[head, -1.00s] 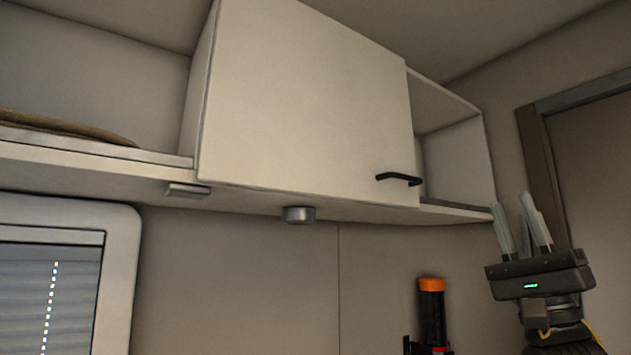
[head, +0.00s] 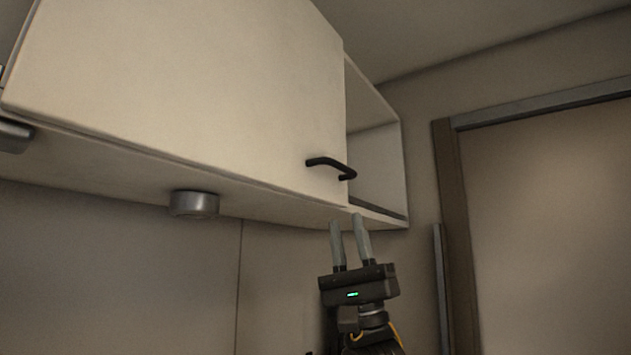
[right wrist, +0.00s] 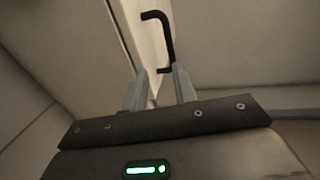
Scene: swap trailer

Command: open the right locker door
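The cream locker door (head: 200,90) covers the front of the overhead locker, with a black bar handle (head: 333,166) near its lower right corner. My right gripper (head: 346,220) is below the handle, with its two pale fingers pointing up and a gap between them. In the right wrist view, the handle (right wrist: 168,38) stands beyond the fingertips, its lower end appearing close to the gap between them. The right gripper (right wrist: 160,78) is open and holds nothing. My left gripper is in neither view now.
An open shelf compartment (head: 378,165) lies right of the door. A round grey fixture (head: 194,204) hangs under the locker. A brown-framed doorway (head: 455,220) stands at the right. The wall below the locker is bare.

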